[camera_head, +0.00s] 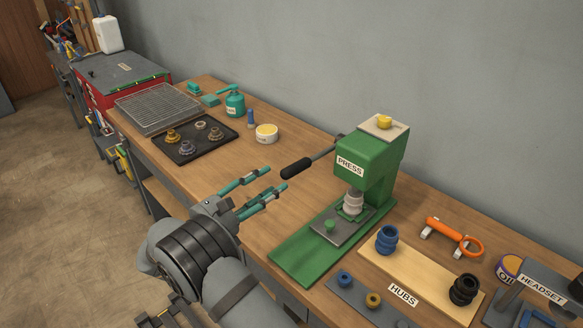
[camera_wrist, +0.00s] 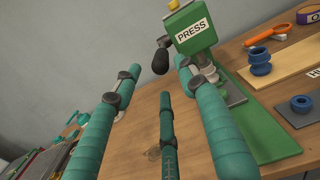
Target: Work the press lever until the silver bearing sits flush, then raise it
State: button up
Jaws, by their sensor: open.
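The green press (camera_head: 372,165) stands on the bench. Its lever, with a black grip (camera_head: 296,168), sticks out to the left, tilted slightly down towards the grip. A pale silver stack (camera_head: 353,202) sits under the press ram; I cannot tell the bearing apart from the parts around it, nor how deep it sits. My gripper (camera_head: 274,179) is open and empty, its teal fingers just left of the black grip. In the wrist view the black grip (camera_wrist: 160,61) shows beyond and between the spread fingertips (camera_wrist: 156,76), apparently untouched.
Left are a black tray (camera_head: 196,150) of metal parts, a tub (camera_head: 266,134) and a green can (camera_head: 234,104). The bench between is clear.

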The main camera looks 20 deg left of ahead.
aim_at(296, 168)
jog(key=p+x, duration=0.3)
jog(key=x, duration=0.6)
jog(key=shift+w+d, duration=0.2)
jog(key=shift+w, duration=0.1)
jog(key=c, duration=0.3)
jog(key=shift+f, duration=0.1)
grip_shut()
